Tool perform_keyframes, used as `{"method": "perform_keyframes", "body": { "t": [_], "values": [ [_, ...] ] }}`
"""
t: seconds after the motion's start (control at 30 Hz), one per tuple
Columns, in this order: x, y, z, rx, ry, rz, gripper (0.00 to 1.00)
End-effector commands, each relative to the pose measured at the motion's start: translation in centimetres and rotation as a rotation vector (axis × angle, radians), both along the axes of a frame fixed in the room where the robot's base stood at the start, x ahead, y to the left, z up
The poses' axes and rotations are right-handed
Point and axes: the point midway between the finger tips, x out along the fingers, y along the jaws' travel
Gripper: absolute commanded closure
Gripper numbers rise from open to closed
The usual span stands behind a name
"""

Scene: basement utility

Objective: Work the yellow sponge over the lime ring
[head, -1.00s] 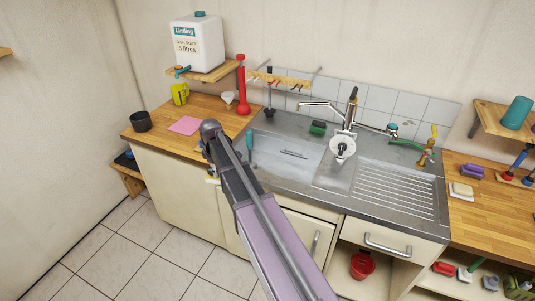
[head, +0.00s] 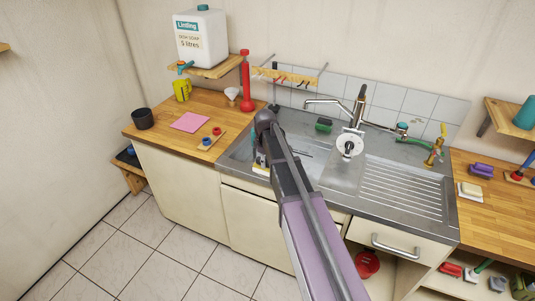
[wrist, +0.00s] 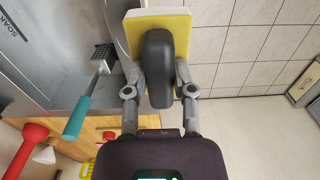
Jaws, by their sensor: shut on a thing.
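My gripper (wrist: 158,75) is shut on the black rounded grip of the yellow sponge (wrist: 180,22), which has a pale layer beneath the yellow. In the head view, a bit of the sponge (head: 259,166) shows left of my arm, near the front edge of the left basin. The wrist view shows sink metal on one side of the sponge and floor tiles on the other; whether it touches the rim is unclear. A whitish patch (head: 343,174) lies on the sink below the tap; I cannot tell whether it is the lime ring. My arm hides much of the left basin.
A teal-handled brush (wrist: 77,115) lies close to my gripper. A red-and-blue knobbed block (head: 211,138) sits on the left counter. The ribbed drainboard (head: 400,190) is clear.

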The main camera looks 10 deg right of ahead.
Motion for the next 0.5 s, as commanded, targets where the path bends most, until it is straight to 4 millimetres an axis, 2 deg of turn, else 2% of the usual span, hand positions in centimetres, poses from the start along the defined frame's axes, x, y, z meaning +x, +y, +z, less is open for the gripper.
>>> {"method": "perform_keyframes", "body": {
  "t": [0.37,0.5],
  "values": [
    [0.02,0.89,-0.01,0.000,0.000,0.011,1.00],
    [0.65,0.98,-0.25,0.000,0.000,0.010,1.00]
  ]
}}
